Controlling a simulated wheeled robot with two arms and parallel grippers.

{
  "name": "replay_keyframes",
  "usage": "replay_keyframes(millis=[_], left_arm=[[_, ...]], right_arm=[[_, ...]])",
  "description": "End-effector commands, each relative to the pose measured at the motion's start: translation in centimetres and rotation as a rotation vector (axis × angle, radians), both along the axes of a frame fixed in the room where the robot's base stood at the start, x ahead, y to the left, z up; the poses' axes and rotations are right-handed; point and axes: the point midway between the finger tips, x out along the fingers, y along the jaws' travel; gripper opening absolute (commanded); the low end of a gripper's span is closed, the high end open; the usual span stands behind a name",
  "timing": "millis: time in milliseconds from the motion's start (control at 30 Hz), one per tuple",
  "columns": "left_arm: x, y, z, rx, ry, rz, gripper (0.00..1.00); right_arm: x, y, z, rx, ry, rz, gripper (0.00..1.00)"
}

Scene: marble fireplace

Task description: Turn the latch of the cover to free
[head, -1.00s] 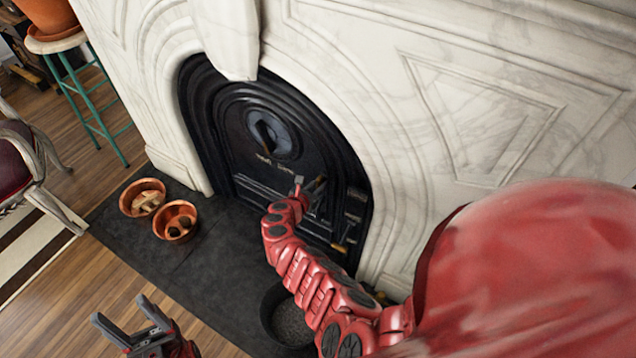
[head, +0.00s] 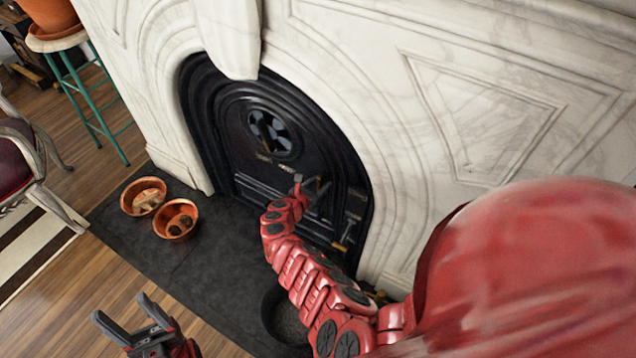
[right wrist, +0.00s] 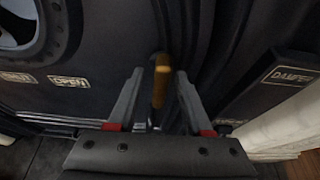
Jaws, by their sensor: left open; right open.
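The black arched cover (head: 240,128) fills the fireplace opening, with a round vent (head: 272,133) in its upper part. In the right wrist view a brass-coloured latch handle (right wrist: 160,82) stands out from the cover, lined up between the fingers of my right gripper (right wrist: 158,98). The fingers are apart, one on each side of it; I cannot tell whether they touch it. In the head view my right gripper (head: 309,187) is close to the cover, below and right of the vent, and its arm hides part of the lower cover. My left gripper (head: 124,308) is open and empty over the floor.
Two copper bowls (head: 143,196) (head: 176,219) sit on the dark hearth slab (head: 210,268). A dark pot (head: 287,318) stands beside my right arm. A raised DAMPER plate (right wrist: 290,76) is right of the fingers. The marble surround (head: 390,150) frames the cover.

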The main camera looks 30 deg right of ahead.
Motion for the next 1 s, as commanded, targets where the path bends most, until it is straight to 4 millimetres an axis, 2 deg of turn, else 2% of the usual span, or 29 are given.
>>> replay_keyframes(millis=[167,267,367,533,900,1000], left_arm=[[0.0,0.0,0.4,0.0,0.0,0.0,0.65],[0.0,0.0,1.3,0.0,0.0,0.0,0.65],[0.0,0.0,2.6,0.0,0.0,0.0,0.65],[0.0,0.0,3.5,0.0,0.0,0.0,0.65],[0.0,0.0,4.4,0.0,0.0,0.0,0.65],[0.0,0.0,4.5,0.0,0.0,0.0,0.65]], right_arm=[[-0.2,0.3,0.3,0.0,0.0,0.001,0.5],[-0.5,1.2,0.9,0.0,-0.001,0.005,0.5],[-1.4,2.6,1.8,0.0,0.0,0.007,0.5],[-2.9,5.1,2.7,0.001,0.0,0.005,0.5],[-6.6,11.6,5.6,0.003,-0.002,0.007,0.5],[-7.3,12.8,6.2,0.0,0.0,0.004,0.5]])
